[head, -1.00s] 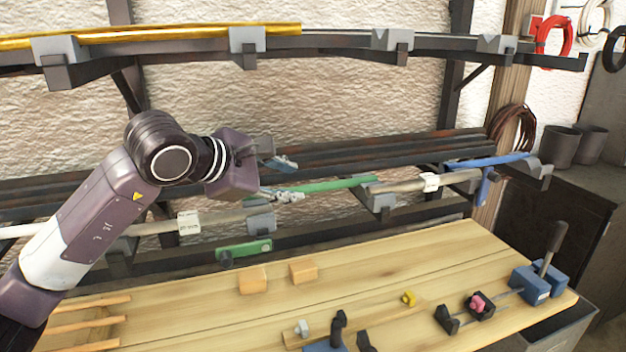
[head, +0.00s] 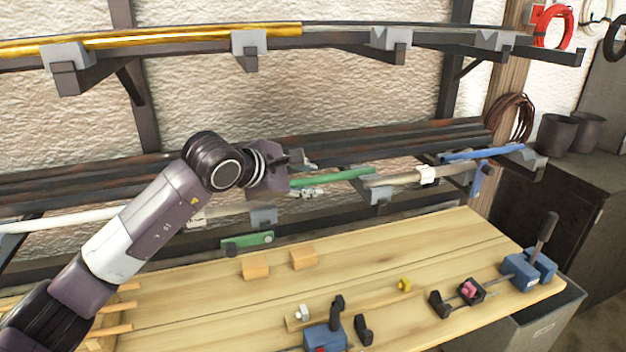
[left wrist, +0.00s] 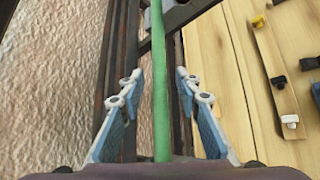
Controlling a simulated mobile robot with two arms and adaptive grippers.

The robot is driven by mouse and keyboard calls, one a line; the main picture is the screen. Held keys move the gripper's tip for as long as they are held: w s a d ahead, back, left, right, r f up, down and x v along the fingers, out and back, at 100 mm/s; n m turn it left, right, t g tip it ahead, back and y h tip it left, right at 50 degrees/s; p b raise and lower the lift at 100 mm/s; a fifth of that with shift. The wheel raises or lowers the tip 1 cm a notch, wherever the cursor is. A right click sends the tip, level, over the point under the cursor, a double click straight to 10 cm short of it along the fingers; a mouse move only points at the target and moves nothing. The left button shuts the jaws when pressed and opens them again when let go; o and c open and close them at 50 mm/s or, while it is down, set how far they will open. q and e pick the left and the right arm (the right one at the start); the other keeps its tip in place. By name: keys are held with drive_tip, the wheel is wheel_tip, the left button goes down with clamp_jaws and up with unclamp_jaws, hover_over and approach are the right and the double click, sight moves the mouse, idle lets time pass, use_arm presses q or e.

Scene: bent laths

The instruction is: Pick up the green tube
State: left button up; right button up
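The green tube (head: 345,177) lies along the lower rack in the head view, with its left part hidden behind my left gripper. My left gripper (head: 309,178) is open at the tube, one finger above it and one below in the picture. In the left wrist view the green tube (left wrist: 160,100) runs lengthwise between the two spread blue-grey fingers, with a gap on each side. The tube's near end is hidden by the gripper body. My right gripper is not in view.
A beige tube (head: 400,179) and a blue tube (head: 483,154) lie on the rack to the right. Dark bars (head: 390,137) run close behind. The wooden bench (head: 360,262) in front carries blocks and clamps. A yellow tube (head: 150,42) lies on the upper rack.

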use_arm(q)
clamp_jaws()
drive_tip(key=shift+r, duration=0.1)
